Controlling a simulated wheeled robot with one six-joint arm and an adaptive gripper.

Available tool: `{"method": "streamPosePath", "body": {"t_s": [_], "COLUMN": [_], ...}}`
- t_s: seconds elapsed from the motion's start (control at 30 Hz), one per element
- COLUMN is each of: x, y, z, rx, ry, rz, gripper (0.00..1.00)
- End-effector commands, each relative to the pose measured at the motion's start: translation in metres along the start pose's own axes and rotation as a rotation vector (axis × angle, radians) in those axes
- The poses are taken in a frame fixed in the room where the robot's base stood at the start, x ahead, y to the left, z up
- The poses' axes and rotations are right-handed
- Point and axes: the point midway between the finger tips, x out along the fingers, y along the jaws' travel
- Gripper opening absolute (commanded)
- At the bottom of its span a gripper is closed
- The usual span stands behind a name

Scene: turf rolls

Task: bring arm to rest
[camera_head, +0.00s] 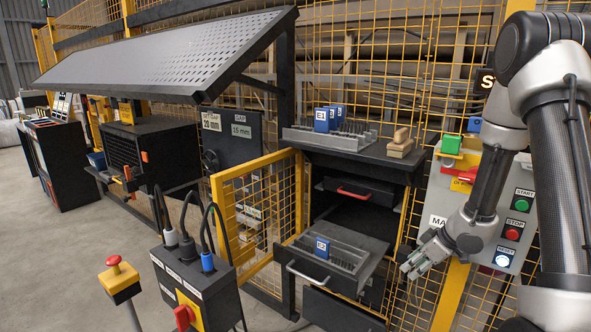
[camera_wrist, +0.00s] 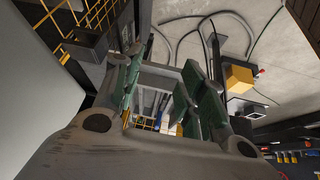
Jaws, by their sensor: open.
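My arm reaches in from the right side of the head view, bent down at the elbow. My gripper (camera_head: 412,266) hangs in front of the yellow mesh fence, just right of an open drawer (camera_head: 318,272). In the wrist view its two fingers with green pads (camera_wrist: 165,90) stand apart, with nothing visible between them. The gripper looks close to the drawer's right end, but I cannot tell the exact gap.
A control panel (camera_head: 518,217) with start, stop and reset buttons is behind my forearm. The open drawer holds a blue block (camera_head: 322,246). An open yellow mesh door (camera_head: 255,215) and a dark plug box (camera_head: 195,290) stand left. Grey floor (camera_head: 65,270) is clear at far left.

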Motion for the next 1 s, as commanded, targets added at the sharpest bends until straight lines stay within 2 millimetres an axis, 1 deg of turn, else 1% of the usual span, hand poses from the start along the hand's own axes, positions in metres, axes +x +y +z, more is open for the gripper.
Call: {"method": "streamPosePath", "body": {"t_s": [0.03,0.07,0.13,0.17,0.2,0.27,0.37,0.43,0.47,0.5,0.53,0.57,0.6,0.67,0.7,0.8,0.9,1.0], "x": [-0.002,-0.004,-0.015,-0.021,-0.03,-0.048,-0.089,-0.128,-0.147,-0.171,-0.189,-0.205,-0.224,-0.25,-0.264,-0.294,-0.316,-0.333], "y": [0.004,0.007,0.015,0.018,0.022,0.027,0.031,0.025,0.019,0.009,-0.001,-0.012,-0.027,-0.052,-0.069,-0.11,-0.144,-0.162], "z": [0.013,0.021,0.041,0.049,0.058,0.071,0.09,0.1,0.103,0.106,0.106,0.106,0.104,0.099,0.095,0.081,0.065,0.048], "rx": [0.023,0.038,0.08,0.1,0.127,0.171,0.267,0.356,0.4,0.46,0.506,0.549,0.605,0.678,0.721,0.803,0.845,0.844], "ry": [-0.045,-0.077,-0.155,-0.187,-0.231,-0.295,-0.409,-0.488,-0.517,-0.551,-0.571,-0.585,-0.596,-0.597,-0.589,-0.538,-0.447,-0.329], "rz": [0.019,0.033,0.073,0.092,0.118,0.158,0.23,0.28,0.299,0.318,0.328,0.334,0.335,0.327,0.317,0.283,0.253,0.251], "gripper": [0.41,0.41,0.41,0.41,0.41,0.41,0.41,0.41,0.41,0.41,0.41,0.41,0.41,0.41,0.41,0.41,0.41,0.41]}}
